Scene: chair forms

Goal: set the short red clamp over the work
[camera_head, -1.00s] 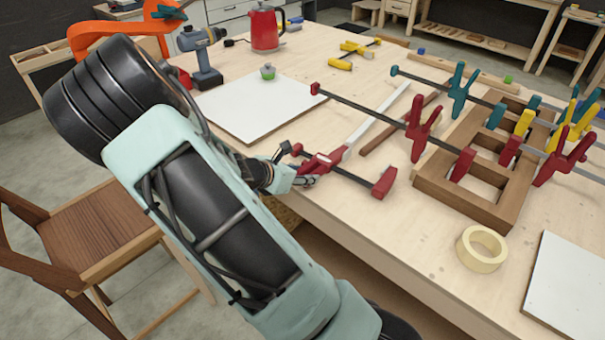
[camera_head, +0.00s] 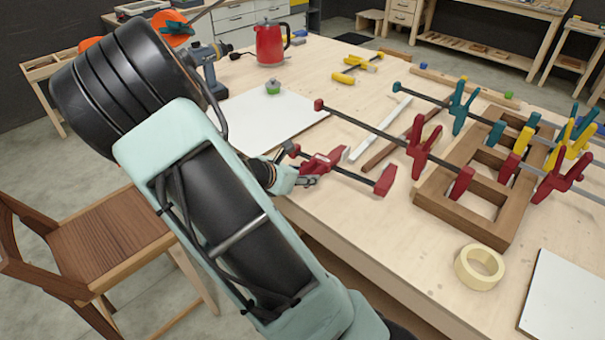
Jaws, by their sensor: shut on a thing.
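The short red clamp (camera_head: 325,160) has a dark bar, a red handle part and a red jaw at its right end. My gripper (camera_head: 303,176) is shut on it near the handle, at the table's near left edge. The fingers are small and partly hidden by the clamp. I cannot tell whether the clamp touches the tabletop. The work, a brown wooden frame (camera_head: 432,193), lies flat to the right, apart from the held clamp. A long red clamp (camera_head: 420,150), a teal clamp (camera_head: 459,104) and yellow clamp parts (camera_head: 523,139) reach across the frame.
On the table (camera_head: 395,240) are a tape roll (camera_head: 463,272), a white board (camera_head: 250,125), a pale strip (camera_head: 380,130), a drill (camera_head: 207,65) and a red kettle (camera_head: 269,45). A chair (camera_head: 95,235) stands at left. Bare tabletop lies between the held clamp and tape roll.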

